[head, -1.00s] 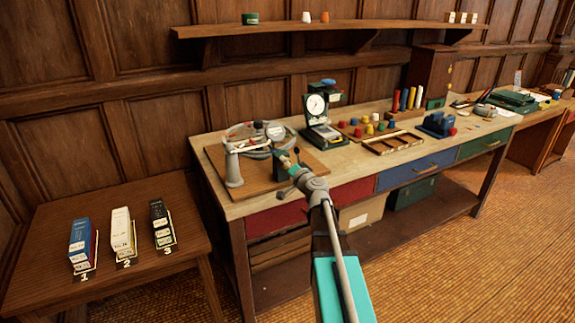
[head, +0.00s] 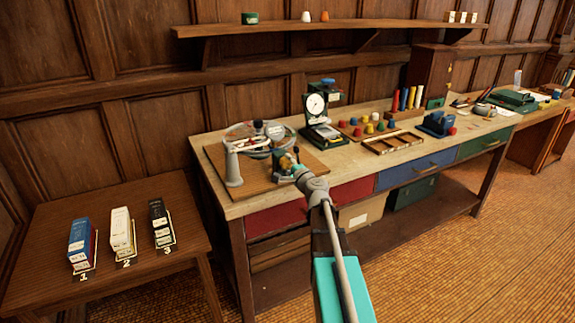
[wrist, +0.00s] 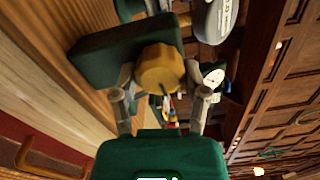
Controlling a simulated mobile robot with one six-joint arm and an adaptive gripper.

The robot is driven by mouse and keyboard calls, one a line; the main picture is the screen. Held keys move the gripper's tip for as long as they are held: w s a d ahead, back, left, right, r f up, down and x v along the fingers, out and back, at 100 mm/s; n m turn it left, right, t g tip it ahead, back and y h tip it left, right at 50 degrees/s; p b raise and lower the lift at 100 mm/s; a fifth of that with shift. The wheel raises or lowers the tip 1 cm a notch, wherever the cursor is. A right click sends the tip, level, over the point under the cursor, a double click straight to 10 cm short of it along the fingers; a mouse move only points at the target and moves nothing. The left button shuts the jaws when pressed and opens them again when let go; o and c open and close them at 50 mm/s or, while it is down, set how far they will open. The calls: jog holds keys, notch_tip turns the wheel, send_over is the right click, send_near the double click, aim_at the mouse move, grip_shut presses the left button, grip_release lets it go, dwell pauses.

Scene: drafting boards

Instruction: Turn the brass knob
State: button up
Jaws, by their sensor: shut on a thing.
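The brass knob (wrist: 160,68) is a ribbed, golden round knob on the face of a dark green block (wrist: 105,58). In the head view the knob (head: 286,161) shows small and partly covered at the front of the wooden board. My gripper (wrist: 158,78) has one finger on each side of the knob and is shut on it. In the head view my gripper (head: 295,162) reaches the block from the front right, and its fingertips are hard to make out.
A round apparatus with a grey post (head: 233,165) stands on the same board, just left of the knob. A dial instrument (head: 317,106) stands behind to the right. A wooden sorting tray (head: 392,143) lies farther right. Three boxes stand on the low side table (head: 60,235).

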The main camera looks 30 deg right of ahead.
jog(key=shift+m, duration=0.4)
jog(key=o, duration=1.1)
jog(key=shift+a, duration=0.1)
jog(key=shift+o, duration=0.2)
jog(key=shift+s, duration=0.1)
jog(key=s, duration=1.1)
jog(key=shift+s+d, duration=0.25)
jog(key=shift+s, duration=0.15)
